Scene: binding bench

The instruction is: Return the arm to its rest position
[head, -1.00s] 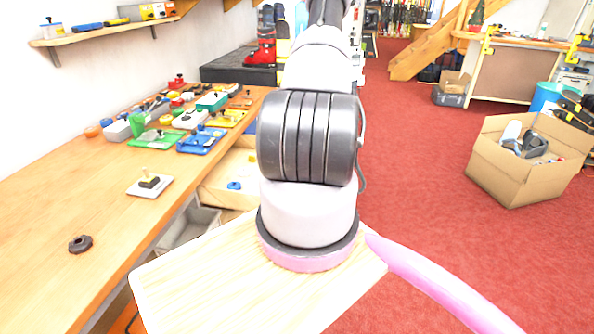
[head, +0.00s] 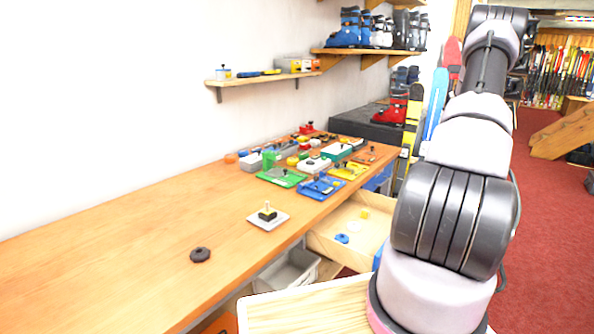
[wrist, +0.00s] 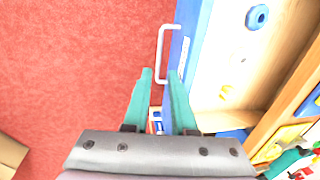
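My arm (head: 455,215) rises from its pale wooden mount at the right of the head view and reaches away past the bench; its far end is out of sight there. In the wrist view my gripper (wrist: 161,72) shows two teal fingers with a clear gap between them, and nothing is held. The fingers are over red floor beside the blue front and white handle (wrist: 163,55) of an open drawer. Whether they touch the drawer front cannot be told, but they appear apart from it.
The open drawer (head: 322,240) juts from the bench (head: 120,262) and holds a blue ring (wrist: 257,16). On the bench are a dark knob (head: 200,255), a white plate with a black piece (head: 267,215), and several coloured plates. Red floor (wrist: 70,60) is clear beside the drawer.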

